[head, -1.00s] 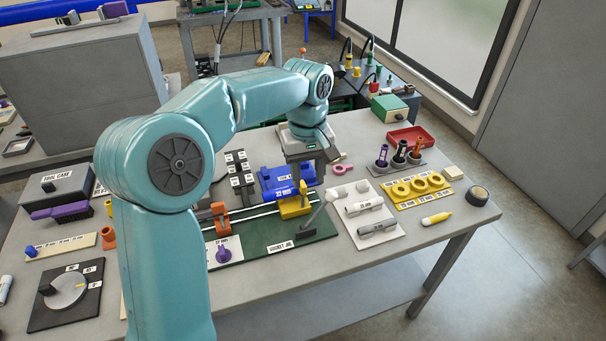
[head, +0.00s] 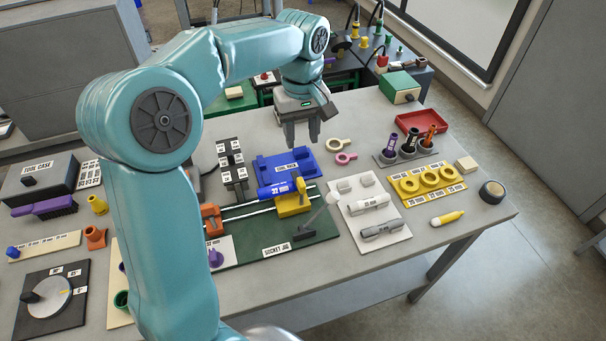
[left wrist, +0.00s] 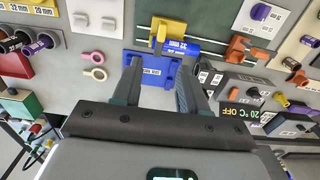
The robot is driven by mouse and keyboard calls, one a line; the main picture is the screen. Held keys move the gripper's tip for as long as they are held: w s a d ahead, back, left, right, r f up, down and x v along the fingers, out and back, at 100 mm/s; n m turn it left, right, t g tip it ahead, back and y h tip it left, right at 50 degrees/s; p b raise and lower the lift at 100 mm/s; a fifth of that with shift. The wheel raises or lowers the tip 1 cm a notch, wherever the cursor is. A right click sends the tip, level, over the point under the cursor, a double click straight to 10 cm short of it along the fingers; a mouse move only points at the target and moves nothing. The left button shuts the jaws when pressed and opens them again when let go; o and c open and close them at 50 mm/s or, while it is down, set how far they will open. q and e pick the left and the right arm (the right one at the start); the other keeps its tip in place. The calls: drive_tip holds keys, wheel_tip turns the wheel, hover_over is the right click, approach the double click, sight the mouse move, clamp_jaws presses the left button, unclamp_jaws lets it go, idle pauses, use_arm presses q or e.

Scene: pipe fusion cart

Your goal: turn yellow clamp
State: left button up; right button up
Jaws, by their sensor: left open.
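The yellow clamp (head: 291,207) sits on the rails of the green socket jig (head: 262,251). A blue 32 mm pipe piece (head: 272,191) lies against its left side. In the left wrist view the yellow clamp (left wrist: 171,27) is at the top, past the fingertips, with the blue pipe (left wrist: 181,45) just below it. My left gripper (head: 302,143) is open and empty, pointing down above the table behind the blue tool rest (head: 284,163). It is apart from the clamp. The open fingers (left wrist: 158,68) also frame the tool rest in the left wrist view. My right gripper is not in view.
An orange clamp (head: 211,218) stands on the same rails to the left. A white board (head: 368,212) with grey fittings and a yellow ring tray (head: 423,185) lie further right.

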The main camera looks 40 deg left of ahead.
sight(301, 182)
use_arm(q)
drive_tip(key=f, duration=0.9)
drive_tip(key=f+p, duration=0.1)
drive_tip(key=f, duration=0.4)
drive_tip(key=shift+s+d, duration=0.1)
drive_tip(key=shift+s, duration=0.25)
drive_tip(key=shift+w+f, duration=0.15)
drive_tip(key=shift+f, duration=0.05)
drive_tip(key=shift+d+r, duration=0.1)
drive_tip(key=shift+s+r, duration=0.1)
drive_tip(key=shift+s, duration=0.1)
drive_tip(key=shift+c, duration=1.2)
drive_tip(key=shift+w, duration=0.1)
clamp_jaws()
